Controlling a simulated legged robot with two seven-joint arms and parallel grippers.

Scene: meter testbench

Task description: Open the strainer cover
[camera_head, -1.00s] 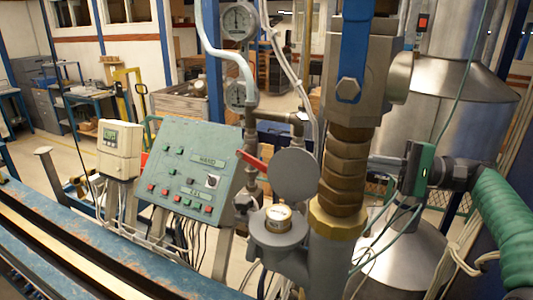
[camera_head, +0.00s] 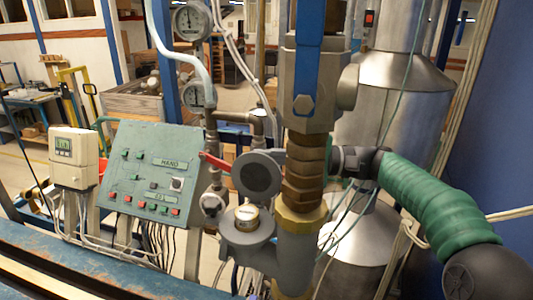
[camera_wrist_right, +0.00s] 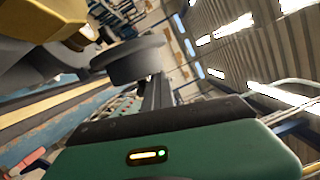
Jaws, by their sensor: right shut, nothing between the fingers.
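A round grey cover (camera_head: 257,175) stands raised on edge above a grey housing (camera_head: 240,247) with a brass-ringed dial (camera_head: 247,217), so the dial is uncovered. In the right wrist view the cover is a dark grey disc (camera_wrist_right: 128,60). My right gripper (camera_wrist_right: 157,92) is shut with nothing in it. Its dark fingers point at the disc's edge and look very close; I cannot tell whether they touch. In the head view my right arm reaches in from the right, and the gripper is mostly hidden behind the brass pipe column (camera_head: 304,172). My left gripper is not in view.
The thick vertical pipe with a blue-handled valve (camera_head: 310,80) stands between the head camera and my right gripper. A red lever (camera_head: 215,161) lies just left of the cover. A green control panel (camera_head: 150,170) stands left. Steel tanks (camera_head: 390,110) stand behind.

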